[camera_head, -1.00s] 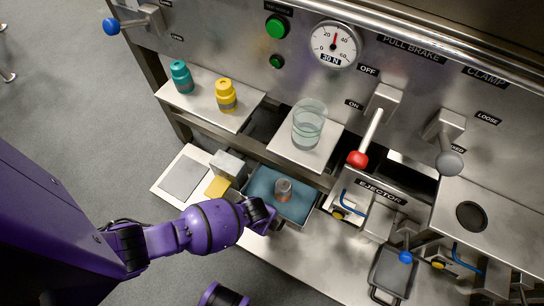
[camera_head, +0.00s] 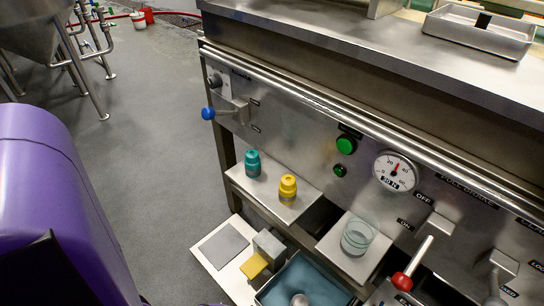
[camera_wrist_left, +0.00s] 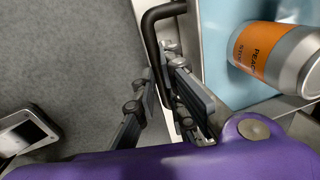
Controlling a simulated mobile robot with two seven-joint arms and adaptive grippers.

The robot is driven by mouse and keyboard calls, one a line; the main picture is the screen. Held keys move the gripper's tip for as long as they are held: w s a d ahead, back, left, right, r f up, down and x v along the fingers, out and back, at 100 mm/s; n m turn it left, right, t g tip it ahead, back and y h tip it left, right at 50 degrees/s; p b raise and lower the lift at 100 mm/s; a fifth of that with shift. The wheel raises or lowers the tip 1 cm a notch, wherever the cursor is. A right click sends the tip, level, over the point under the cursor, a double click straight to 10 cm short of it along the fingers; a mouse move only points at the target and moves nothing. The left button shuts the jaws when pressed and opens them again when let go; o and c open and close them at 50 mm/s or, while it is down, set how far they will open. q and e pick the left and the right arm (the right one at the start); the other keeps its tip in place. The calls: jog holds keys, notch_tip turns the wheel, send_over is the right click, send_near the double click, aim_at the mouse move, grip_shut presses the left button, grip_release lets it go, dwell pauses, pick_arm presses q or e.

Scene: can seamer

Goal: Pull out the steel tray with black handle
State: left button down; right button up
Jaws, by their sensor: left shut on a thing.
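The steel tray (camera_head: 262,297) with a blue-lined floor sits low under the machine's front, cut off by the bottom edge of the head view. Its blue floor (camera_wrist_left: 213,65) also shows in the left wrist view. A can (camera_head: 299,300) is in it; in the wrist view the can (camera_wrist_left: 268,50) has an orange label and appears tilted. The black handle (camera_wrist_left: 151,35) runs along the tray's outer side. My left gripper (camera_wrist_left: 168,85) is shut on this handle; it is out of the head view. My right gripper is not in view.
Teal (camera_head: 253,164) and yellow (camera_head: 287,190) containers stand on another shelf. Open floor (camera_head: 150,180) lies left.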

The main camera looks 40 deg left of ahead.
pick_arm(q)
jog(key=c, duration=2)
grip_release()
jog(key=shift+s+f, duration=0.1)
jog(key=shift+s, duration=0.05)
jog(key=shift+o, duration=0.7)
notch_tip(320, 180, up, 12)
jog(key=s, duration=0.2)
jog(key=shift+s+f, duration=0.15)
jog(key=shift+s, duration=0.05)
jog(key=shift+a, duration=0.15)
jog(key=shift+w, duration=0.1)
